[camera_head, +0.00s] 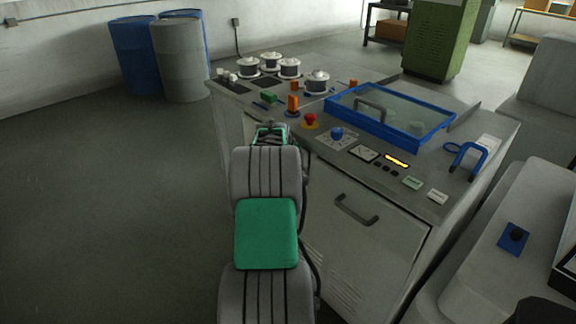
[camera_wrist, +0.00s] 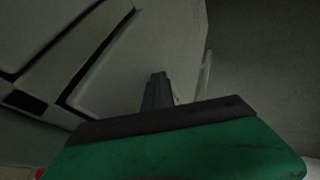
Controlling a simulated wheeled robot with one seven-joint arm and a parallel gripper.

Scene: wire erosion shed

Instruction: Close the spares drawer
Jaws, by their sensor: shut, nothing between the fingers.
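The grey machine cabinet (camera_head: 400,245) stands right of my arm in the head view. I cannot pick out the spares drawer for sure there, as my arm covers part of the cabinet's left side. In the wrist view a pale cabinet face (camera_wrist: 75,45) with dark gaps between its panels fills the upper left. I cannot tell whether one of these panels is the drawer, or how far out it stands. My gripper (camera_wrist: 158,90) is shut and empty, its dark fingers close to the pale face. Contact cannot be told. In the head view my arm hides the fingers.
The cabinet's front has a door with a dark handle (camera_head: 356,210). On top are several pots (camera_head: 289,68), a red button (camera_head: 310,121) and a blue-framed glass lid (camera_head: 390,113). Barrels (camera_head: 180,62) stand at the back left. The floor (camera_head: 110,210) on the left is clear.

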